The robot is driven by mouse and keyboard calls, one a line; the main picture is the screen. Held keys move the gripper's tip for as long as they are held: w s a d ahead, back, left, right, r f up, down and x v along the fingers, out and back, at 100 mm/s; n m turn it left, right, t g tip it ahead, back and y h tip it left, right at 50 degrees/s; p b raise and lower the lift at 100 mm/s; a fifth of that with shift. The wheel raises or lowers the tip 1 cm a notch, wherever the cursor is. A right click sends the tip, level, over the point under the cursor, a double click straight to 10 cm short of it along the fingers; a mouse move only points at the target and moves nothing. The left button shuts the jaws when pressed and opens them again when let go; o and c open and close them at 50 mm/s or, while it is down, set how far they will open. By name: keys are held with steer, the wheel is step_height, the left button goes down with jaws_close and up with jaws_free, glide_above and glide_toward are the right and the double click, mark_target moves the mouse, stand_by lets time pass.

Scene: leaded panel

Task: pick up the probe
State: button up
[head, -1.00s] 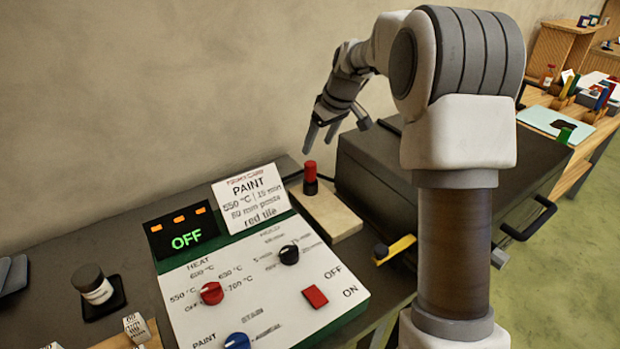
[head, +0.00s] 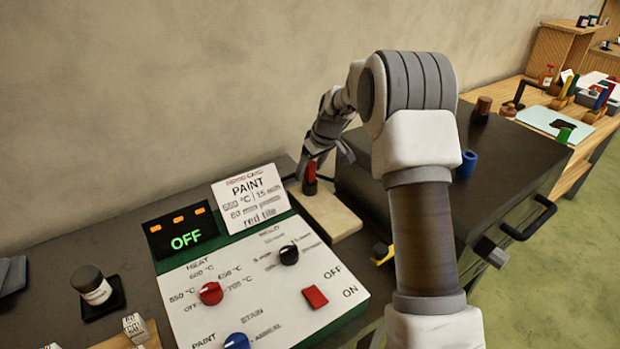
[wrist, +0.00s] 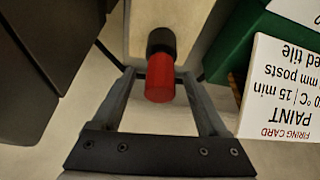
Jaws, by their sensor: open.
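The probe (head: 310,172) has a red upper part and a black lower part. It stands upright on a pale block (head: 329,214) behind the control panel. In the wrist view the probe (wrist: 160,78) lies between my two fingers, with its red end toward me. My gripper (head: 318,172) is open around the probe at its red part, with a finger on either side. In the wrist view my gripper (wrist: 156,72) shows small gaps to the probe, and I cannot tell whether either finger touches it.
The control panel (head: 262,300) reads OFF, and a PAINT card (head: 248,192) stands at its back edge, close to my gripper. A dark box (head: 500,170) with a handle stands to the right. A lidded jar (head: 91,284) stands at left.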

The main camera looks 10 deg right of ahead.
steer(key=shift+r, duration=0.1)
jaws_close()
stand_by(0.3)
